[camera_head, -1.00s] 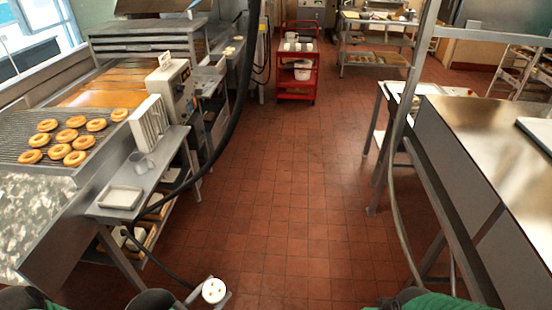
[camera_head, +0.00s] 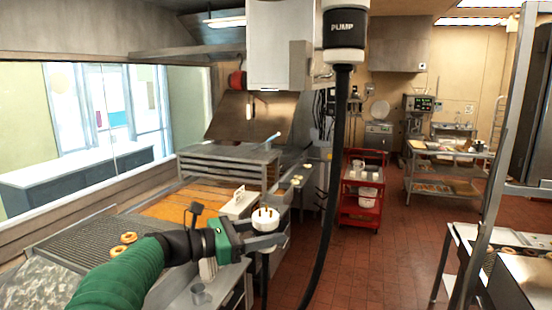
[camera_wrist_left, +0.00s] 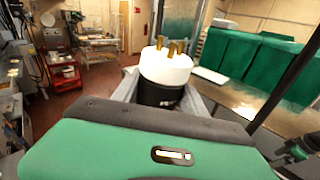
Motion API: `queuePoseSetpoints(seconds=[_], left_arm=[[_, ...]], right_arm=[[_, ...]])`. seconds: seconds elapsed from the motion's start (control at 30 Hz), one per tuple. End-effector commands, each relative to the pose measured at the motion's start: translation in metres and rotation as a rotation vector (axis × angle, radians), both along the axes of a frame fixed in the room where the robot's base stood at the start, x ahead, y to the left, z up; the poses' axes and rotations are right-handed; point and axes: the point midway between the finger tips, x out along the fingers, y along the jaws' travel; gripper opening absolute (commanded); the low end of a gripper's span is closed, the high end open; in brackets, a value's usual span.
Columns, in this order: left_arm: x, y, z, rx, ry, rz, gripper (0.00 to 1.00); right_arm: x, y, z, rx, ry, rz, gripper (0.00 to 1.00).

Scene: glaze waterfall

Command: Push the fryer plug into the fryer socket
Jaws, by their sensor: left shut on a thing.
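My left gripper (camera_head: 262,240) is shut on the fryer plug (camera_head: 265,218), a round white plug with brass prongs pointing up. In the left wrist view the plug (camera_wrist_left: 165,72) stands upright between the fingers, white on top with a black lower body. At the upper middle of the head view hangs a white and black fitting (camera_head: 345,28) marked PUMP, with a thick black hose (camera_head: 333,180) running down from it. I cannot tell which thing is the fryer socket. My right gripper is not in view.
The fryer (camera_head: 150,215) with an orange surface and a rack with doughnuts (camera_head: 122,244) lie at the left. A red cart (camera_head: 361,190) stands at mid-distance. A steel table (camera_head: 510,262) is at the right. The tiled floor between is clear.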

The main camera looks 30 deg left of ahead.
Motion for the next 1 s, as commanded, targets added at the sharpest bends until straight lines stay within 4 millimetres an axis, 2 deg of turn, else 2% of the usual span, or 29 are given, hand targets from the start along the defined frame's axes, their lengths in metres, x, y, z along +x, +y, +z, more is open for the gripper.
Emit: queuePoseSetpoints(seconds=[0.03, 0.1, 0.3, 0.4, 0.5, 0.6, 0.77, 1.0], left_arm=[[-0.006, -0.007, 0.046, 0.004, -0.005, 0.01, 0.03], [-0.015, -0.015, 0.095, -0.006, 0.004, 0.028, 0.03], [-0.055, -0.051, 0.226, -0.034, 0.026, 0.087, 0.03], [-0.078, -0.071, 0.276, -0.049, 0.037, 0.111, 0.03], [-0.095, -0.085, 0.308, -0.061, 0.049, 0.129, 0.03], [-0.105, -0.093, 0.324, -0.07, 0.056, 0.14, 0.03], [-0.108, -0.095, 0.331, -0.076, 0.061, 0.142, 0.03], [-0.108, -0.095, 0.349, -0.077, 0.061, 0.141, 0.03]], right_arm=[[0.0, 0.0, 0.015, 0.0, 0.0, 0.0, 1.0], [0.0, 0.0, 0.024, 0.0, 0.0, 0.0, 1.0], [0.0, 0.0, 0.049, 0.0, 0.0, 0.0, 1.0], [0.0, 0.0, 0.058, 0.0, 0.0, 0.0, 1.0], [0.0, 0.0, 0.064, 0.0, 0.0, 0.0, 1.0], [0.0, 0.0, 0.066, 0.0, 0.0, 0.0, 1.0], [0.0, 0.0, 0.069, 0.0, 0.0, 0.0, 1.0], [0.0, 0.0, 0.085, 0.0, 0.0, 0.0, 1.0]])
